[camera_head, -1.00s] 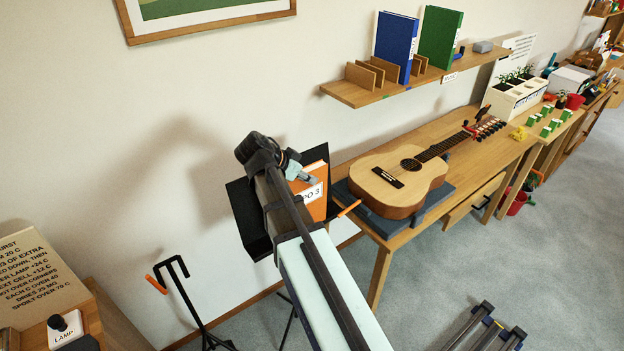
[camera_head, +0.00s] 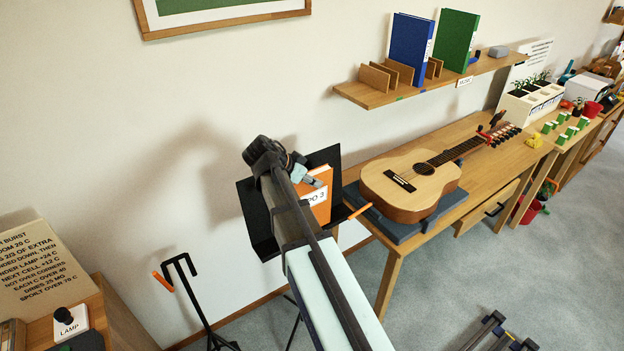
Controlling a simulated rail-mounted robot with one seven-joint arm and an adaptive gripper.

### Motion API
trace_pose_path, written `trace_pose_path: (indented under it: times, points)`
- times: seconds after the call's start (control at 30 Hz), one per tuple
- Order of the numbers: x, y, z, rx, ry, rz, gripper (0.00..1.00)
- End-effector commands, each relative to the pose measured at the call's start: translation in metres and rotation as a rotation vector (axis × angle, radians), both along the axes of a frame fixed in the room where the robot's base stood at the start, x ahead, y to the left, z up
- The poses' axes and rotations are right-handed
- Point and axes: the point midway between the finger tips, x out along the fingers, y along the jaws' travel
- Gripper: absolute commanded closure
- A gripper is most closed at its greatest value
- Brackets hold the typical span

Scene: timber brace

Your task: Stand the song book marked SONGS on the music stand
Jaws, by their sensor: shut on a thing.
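An orange book (camera_head: 319,202) stands in front of the black plate of the music stand (camera_head: 256,218). Its white label reads "PO 3" in the part I can see; the word SONGS does not show, and my arm covers the book's left part. My gripper (camera_head: 308,178) is at the book's upper edge, shut on it. The book leans back slightly, close to the plate. Whether its bottom rests on the stand's ledge is hidden by my arm.
A guitar (camera_head: 410,183) lies on a dark pad on the wooden bench right of the stand. A wall shelf (camera_head: 378,97) above holds a blue binder (camera_head: 410,48) and a green binder (camera_head: 456,40).

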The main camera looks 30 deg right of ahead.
Motion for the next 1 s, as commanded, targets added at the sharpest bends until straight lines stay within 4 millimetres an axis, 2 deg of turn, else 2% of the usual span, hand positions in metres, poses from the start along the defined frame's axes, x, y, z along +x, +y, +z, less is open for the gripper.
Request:
trace_pose_path:
  times: [0.1, 0.13, 0.2, 0.67, 1.0]
  points:
    - [0.000, 0.000, 0.001, -0.001, 0.000, 0.000, 1.00]
    - [0.000, 0.000, 0.001, -0.001, 0.000, 0.000, 0.65]
    - [0.000, 0.000, 0.001, -0.001, 0.000, 0.000, 0.42]
    - [-0.001, 0.006, 0.006, 0.000, 0.001, 0.001, 0.42]
    - [-0.006, 0.047, 0.048, -0.001, -0.002, 0.002, 0.42]
